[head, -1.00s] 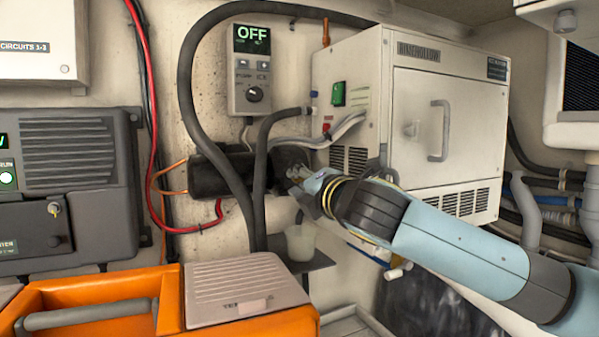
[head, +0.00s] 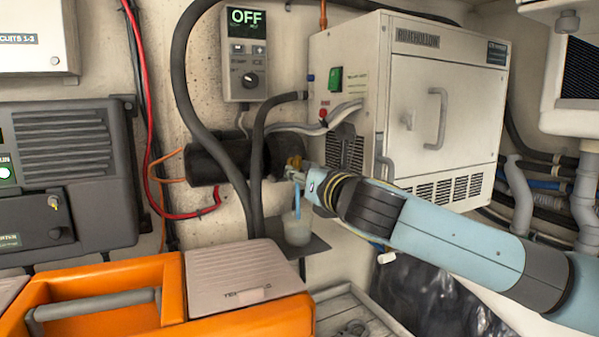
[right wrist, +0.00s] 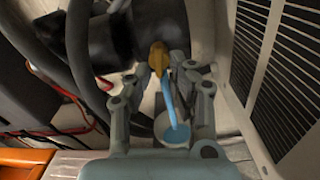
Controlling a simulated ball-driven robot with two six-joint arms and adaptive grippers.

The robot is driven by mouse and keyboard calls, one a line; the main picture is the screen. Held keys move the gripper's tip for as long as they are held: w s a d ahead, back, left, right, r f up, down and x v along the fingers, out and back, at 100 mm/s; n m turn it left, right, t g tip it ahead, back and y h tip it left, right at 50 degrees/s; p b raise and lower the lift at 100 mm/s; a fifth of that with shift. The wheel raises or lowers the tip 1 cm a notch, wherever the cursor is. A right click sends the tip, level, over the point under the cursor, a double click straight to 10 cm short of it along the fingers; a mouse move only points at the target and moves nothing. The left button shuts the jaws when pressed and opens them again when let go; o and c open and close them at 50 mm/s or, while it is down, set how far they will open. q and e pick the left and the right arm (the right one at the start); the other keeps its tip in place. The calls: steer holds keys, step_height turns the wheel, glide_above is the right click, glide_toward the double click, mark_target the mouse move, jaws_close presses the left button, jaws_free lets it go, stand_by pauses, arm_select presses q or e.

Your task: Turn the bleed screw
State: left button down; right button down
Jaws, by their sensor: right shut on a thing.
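The bleed screw (head: 293,162) is a small brass-yellow piece at the right end of the black cylindrical pump body (head: 215,161). It also shows in the right wrist view (right wrist: 157,58). My right gripper (head: 299,172) is at the screw, its fingers closed on it; in the right wrist view the fingers (right wrist: 162,74) stand on both sides of it. A light-blue streak (head: 296,201), looking like liquid, runs from below the screw into a pale cup (head: 297,232). The cup also shows in the right wrist view (right wrist: 161,124). My left gripper is out of view.
The cup stands on a small dark shelf (head: 318,244). A white appliance box (head: 415,105) is close on the right. Thick dark hoses (head: 181,75) loop past the pump. A control panel reading OFF (head: 247,55) hangs above. An orange toolbox (head: 170,270) is below left.

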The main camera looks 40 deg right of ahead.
steer(key=shift+d+n, duration=0.1)
steer(key=shift+n, duration=0.8)
steer(key=c, duration=1.3)
jaws_free()
steer(key=shift+s, duration=0.1)
steer(key=v, duration=1.2)
